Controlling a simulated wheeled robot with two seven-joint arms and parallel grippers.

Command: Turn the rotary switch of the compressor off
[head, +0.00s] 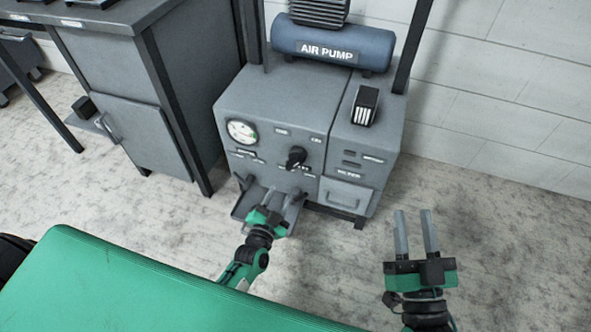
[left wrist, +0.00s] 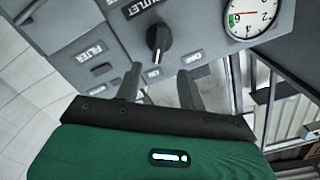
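The compressor (head: 262,105) is a grey cabinet with a black rotary switch (head: 296,157) on its front face. In the left wrist view the rotary switch (left wrist: 158,38) shows just beyond the fingertips, with small labels around it. I cannot tell clearly which label it points at. My left gripper (head: 281,193) is in front of and below the switch in the head view, fingers toward the cabinet. In the left wrist view my left gripper (left wrist: 160,78) is open and empty, apart from the switch. My right gripper (head: 414,213) is open and empty, to the right of the cabinet.
A round gauge (head: 241,132) sits left of the switch. A blue tank (head: 334,44) labelled AIR PUMP is on top, behind a small black box (head: 364,106). A grey desk (head: 118,75) stands at left. The floor at right (head: 500,225) is clear.

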